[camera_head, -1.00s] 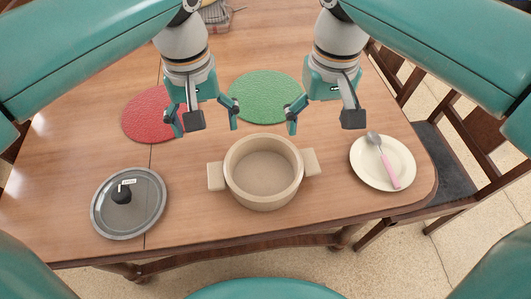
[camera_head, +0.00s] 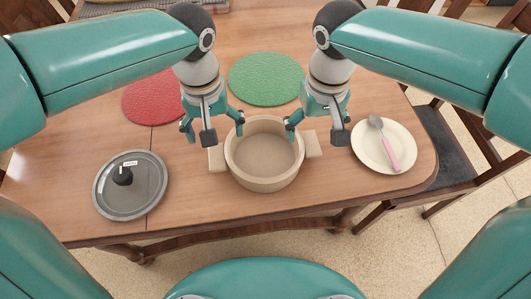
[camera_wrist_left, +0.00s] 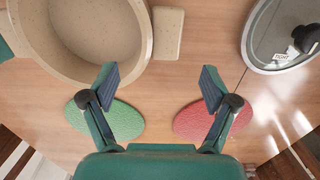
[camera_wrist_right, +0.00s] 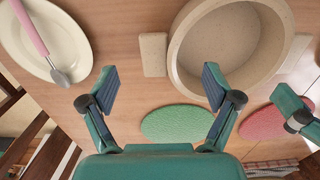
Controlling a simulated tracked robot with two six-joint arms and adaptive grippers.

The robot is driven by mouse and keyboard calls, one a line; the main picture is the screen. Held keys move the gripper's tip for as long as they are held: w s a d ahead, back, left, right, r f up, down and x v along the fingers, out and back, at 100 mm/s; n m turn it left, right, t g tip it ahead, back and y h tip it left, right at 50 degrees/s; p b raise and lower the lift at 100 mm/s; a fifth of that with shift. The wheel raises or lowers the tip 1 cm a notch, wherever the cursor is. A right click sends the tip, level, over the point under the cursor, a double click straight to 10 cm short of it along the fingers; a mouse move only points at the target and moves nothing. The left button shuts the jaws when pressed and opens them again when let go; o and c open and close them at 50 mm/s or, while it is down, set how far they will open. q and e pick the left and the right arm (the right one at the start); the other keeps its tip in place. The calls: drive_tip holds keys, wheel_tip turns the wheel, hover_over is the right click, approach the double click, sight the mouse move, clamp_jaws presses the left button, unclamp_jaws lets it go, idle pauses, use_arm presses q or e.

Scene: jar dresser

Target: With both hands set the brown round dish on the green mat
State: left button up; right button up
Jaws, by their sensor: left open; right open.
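The brown round dish (camera_head: 265,184) is an empty, beige pot-like bowl. It stands on the table with a block handle on its left (camera_head: 217,160) and one on its right (camera_head: 314,146). The round green mat (camera_head: 267,75) lies bare behind it. My left gripper (camera_head: 213,132) is open above and behind the left handle. My right gripper (camera_head: 316,132) is open above the right handle. Both are empty, with no visible contact with the dish. The handles also show ahead of the fingers in the left wrist view (camera_wrist_left: 167,33) and the right wrist view (camera_wrist_right: 153,54).
A red mat (camera_head: 150,98) lies left of the green mat, partly behind my left arm. A glass lid (camera_head: 145,198) with a black knob lies at the front left. A cream plate (camera_head: 371,157) with a pink-handled spoon (camera_head: 388,150) is at the right. Chairs stand along the right edge.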

sight(220, 150)
use_arm(q)
wheel_tip(220, 150, down, 9)
drive_tip(key=shift+r, duration=0.2)
use_arm(e)
wheel_tip(220, 150, down, 8)
drive_tip(key=shift+f, duration=0.25)
use_arm(q)
clamp_jaws()
use_arm(e)
clamp_jaws()
